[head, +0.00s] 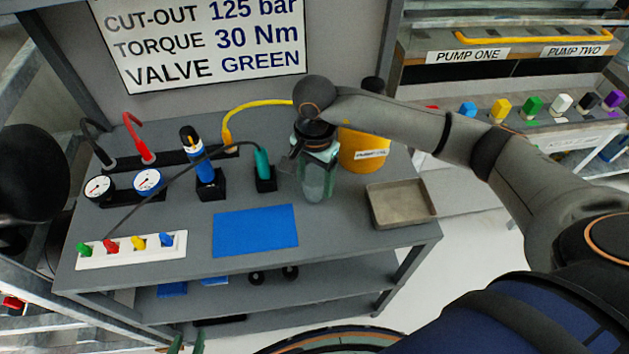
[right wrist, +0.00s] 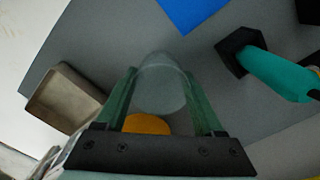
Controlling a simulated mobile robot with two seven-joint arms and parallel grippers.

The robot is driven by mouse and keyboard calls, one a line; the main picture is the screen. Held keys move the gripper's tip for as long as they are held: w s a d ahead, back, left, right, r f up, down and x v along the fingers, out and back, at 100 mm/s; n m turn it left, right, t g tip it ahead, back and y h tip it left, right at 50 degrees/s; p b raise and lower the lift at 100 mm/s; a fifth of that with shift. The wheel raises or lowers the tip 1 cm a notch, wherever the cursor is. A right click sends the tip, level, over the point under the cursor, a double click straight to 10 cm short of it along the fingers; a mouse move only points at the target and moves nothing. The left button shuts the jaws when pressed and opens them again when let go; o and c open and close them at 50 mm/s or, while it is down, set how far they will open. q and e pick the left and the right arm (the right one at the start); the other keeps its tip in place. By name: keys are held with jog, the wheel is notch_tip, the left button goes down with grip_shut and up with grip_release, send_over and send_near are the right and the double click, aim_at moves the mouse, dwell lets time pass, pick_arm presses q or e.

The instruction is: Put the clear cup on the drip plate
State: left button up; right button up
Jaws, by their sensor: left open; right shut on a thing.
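The clear cup (head: 315,185) is a see-through grey cylinder. It is between the green fingers of my right gripper (head: 318,162), which is shut on it. In the right wrist view the cup (right wrist: 162,88) shows between the two fingers (right wrist: 160,76). The cup is upright, low over the grey bench; I cannot tell whether it touches. A shallow grey metal tray (head: 402,207), which looks like the drip plate, lies empty to the right of the cup. It also shows at left in the right wrist view (right wrist: 62,97). My left gripper (head: 187,344) is open; only its green fingertips show at the bottom edge.
A yellow container (head: 362,150) stands just behind the cup. A teal-handled tool in a black holder (head: 265,180) stands to its left. A blue mat (head: 255,230) lies flat in front. Gauges, coloured leads and a white strip of coloured knobs (head: 130,250) fill the left.

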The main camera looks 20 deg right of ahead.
jog(key=shift+f, duration=0.7)
jog(key=shift+f, duration=0.1)
jog(key=o, duration=1.3)
